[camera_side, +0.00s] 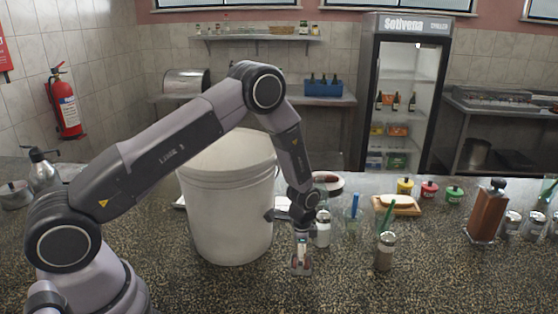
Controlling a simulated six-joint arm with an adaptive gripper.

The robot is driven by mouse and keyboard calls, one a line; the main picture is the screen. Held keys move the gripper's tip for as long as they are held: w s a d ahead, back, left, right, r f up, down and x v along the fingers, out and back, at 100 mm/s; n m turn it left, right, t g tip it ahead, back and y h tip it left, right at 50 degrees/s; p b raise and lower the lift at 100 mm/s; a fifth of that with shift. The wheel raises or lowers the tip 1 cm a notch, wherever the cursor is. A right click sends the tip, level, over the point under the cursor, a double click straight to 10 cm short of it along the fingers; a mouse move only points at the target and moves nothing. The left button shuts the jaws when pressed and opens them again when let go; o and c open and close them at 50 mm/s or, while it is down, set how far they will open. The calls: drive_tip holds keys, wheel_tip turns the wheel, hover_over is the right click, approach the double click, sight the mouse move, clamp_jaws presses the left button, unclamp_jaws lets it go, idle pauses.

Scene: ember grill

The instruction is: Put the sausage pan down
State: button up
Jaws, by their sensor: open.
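No pan that I can clearly make out as the sausage pan shows in the side view. A round, pale-rimmed dish with a dark inside (328,182) lies on the counter behind my arm's wrist; its contents are too small to tell. My gripper (301,267) points down, low over the speckled counter (345,290), in front of the dish and to the right of the white bucket. It is open, and I see nothing held between its fingers.
A large white bucket (230,215) stands just left of my gripper. Shakers (322,230) and (385,252) and glasses with straws stand close to its right. The front counter is clear.

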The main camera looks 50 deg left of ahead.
wheel_tip(320, 180, up, 11)
drive_tip(key=shift+r, duration=0.1)
idle(0.4)
drive_tip(key=w+d+r+n+t, duration=0.2)
drive_tip(key=w+r+t, duration=0.1)
drive_tip(key=r, duration=1.1)
drive_tip(key=s+a+r+n+t, duration=0.1)
drive_tip(key=s+a+r+n, duration=0.1)
drive_tip(key=s+r, duration=0.5)
drive_tip(key=s+a+r+n, duration=0.1)
drive_tip(key=s+r+n, duration=0.1)
drive_tip(key=s, duration=1)
drive_tip(key=s+a+r+n+t, duration=0.1)
drive_tip(key=s+r+n, duration=0.2)
drive_tip(key=s, duration=1)
wheel_tip(320, 180, up, 2)
drive_tip(key=shift+s+a+r+t, duration=0.2)
drive_tip(key=shift+a+t, duration=0.1)
drive_tip(key=shift+a, duration=0.1)
